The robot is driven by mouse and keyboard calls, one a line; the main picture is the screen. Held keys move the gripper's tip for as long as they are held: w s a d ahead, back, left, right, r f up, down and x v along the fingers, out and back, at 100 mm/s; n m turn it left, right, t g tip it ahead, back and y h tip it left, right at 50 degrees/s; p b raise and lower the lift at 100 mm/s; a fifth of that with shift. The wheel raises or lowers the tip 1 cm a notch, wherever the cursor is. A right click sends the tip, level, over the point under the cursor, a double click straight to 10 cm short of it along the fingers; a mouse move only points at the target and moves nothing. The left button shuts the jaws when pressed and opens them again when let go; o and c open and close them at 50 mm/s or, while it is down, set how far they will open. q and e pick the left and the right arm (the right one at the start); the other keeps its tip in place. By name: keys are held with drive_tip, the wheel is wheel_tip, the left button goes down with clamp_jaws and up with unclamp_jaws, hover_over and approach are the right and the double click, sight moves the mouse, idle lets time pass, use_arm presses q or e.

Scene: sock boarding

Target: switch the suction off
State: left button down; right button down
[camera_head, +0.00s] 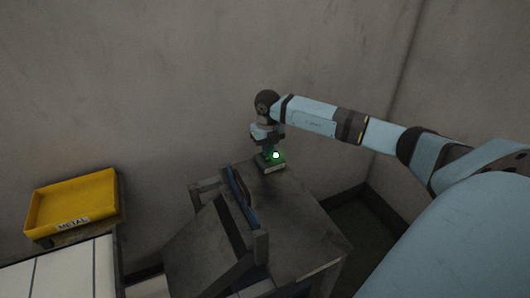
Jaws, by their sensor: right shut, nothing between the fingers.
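My right arm reaches in from the right, and my right gripper (268,150) points down directly at the box. The gripper is shut with nothing in it. Its fingertips are small and partly lost against the box, so I cannot tell whether they touch it. My left gripper is not in view.
A grey frame with a blue strip (243,193) stands on the table, left of the box. A yellow tray labelled METAL (73,203) stands at the far left, behind a white panelled surface (62,272). Walls close off the back and right. The table's front right is clear.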

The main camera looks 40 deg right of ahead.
sight(267, 159)
drive_tip(key=shift+f, duration=0.3)
idle(0.4)
drive_tip(key=shift+f+b, duration=0.45)
drive_tip(key=shift+f, duration=0.05)
drive_tip(key=shift+f, duration=0.4)
idle(0.3)
drive_tip(key=shift+f+b, duration=0.2)
drive_tip(key=shift+b, duration=0.15)
drive_tip(key=shift+s, duration=0.1)
drive_tip(key=shift+r, duration=0.2)
drive_tip(key=shift+r+p, duration=0.6)
drive_tip(key=shift+p, duration=0.05)
drive_tip(key=shift+r+p, duration=1.75)
drive_tip(key=shift+r, duration=1)
